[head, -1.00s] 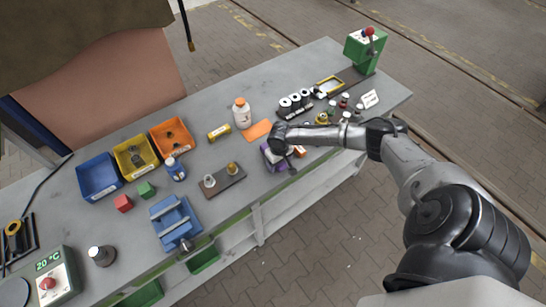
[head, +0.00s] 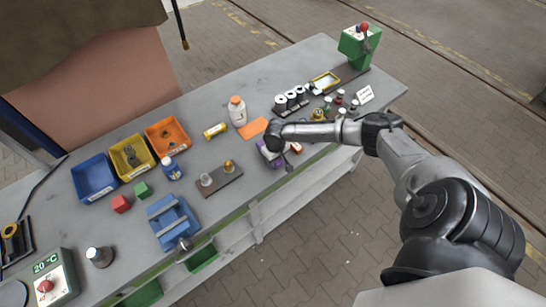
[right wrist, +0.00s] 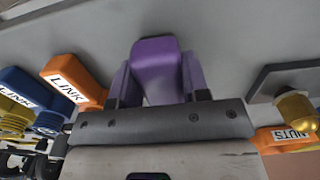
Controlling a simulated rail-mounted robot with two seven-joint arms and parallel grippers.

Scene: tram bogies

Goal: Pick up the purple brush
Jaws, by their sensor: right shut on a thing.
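The purple brush (head: 266,152) is at the front edge of the grey workbench, right of the middle, partly hidden under my right gripper (head: 276,153). In the right wrist view the purple brush (right wrist: 157,68) fills the space between the fingers of my right gripper (right wrist: 155,85), which is shut on it. I cannot tell whether the brush rests on the bench top or is just above it. My left gripper is not in view.
A brown board with small knobs (head: 219,182) is to the left. Blue, yellow and orange bins (head: 166,137) stand farther left. An orange LINK-labelled part (right wrist: 72,82) is close by.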

